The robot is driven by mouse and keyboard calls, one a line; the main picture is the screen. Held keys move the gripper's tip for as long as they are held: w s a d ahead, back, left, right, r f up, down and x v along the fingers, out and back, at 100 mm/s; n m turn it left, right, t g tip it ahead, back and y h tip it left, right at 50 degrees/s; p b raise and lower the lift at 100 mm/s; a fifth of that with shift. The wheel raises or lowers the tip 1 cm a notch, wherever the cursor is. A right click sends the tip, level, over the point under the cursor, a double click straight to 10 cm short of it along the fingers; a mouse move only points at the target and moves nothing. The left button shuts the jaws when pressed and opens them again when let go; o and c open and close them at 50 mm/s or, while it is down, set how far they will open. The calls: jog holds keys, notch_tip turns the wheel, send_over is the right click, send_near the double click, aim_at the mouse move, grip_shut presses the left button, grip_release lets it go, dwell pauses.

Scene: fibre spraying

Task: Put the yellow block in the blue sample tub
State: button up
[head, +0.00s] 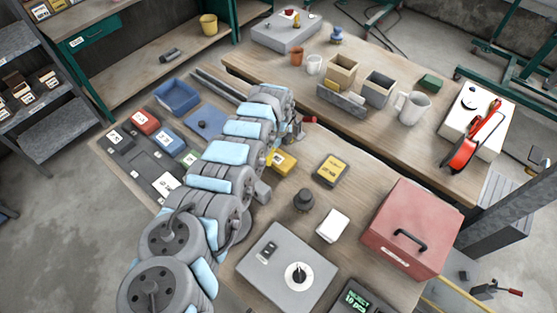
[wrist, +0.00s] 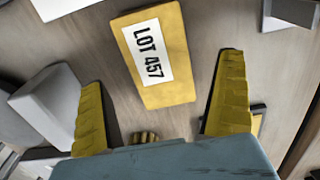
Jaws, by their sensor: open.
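The yellow block (head: 284,161) lies flat on the wooden table, just right of the end of my arm in the head view. In the wrist view the yellow block (wrist: 178,85) carries a white "LOT 457" label and lies between and ahead of the fingertips. My gripper (wrist: 162,72) is open, with its yellow fingers spread on either side of the block and nothing held. In the head view my gripper is mostly hidden by the arm. The blue sample tub (head: 178,97) stands at the far left of the table and looks empty.
A black-and-yellow box (head: 332,170), a dark knobbed weight (head: 303,201) and a white block (head: 332,226) stand to the right. A grey dial box (head: 287,270) and a red toolbox (head: 410,230) are nearer.

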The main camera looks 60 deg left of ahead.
aim_at(278, 158)
jog(key=f, duration=0.3)
jog(key=shift+d+f+b, duration=0.2)
jog(key=shift+d+b, duration=0.05)
jog(key=shift+b, duration=0.15)
jog(key=shift+a+f, duration=0.1)
jog(key=shift+f, duration=0.5)
jog(key=c, duration=1.3)
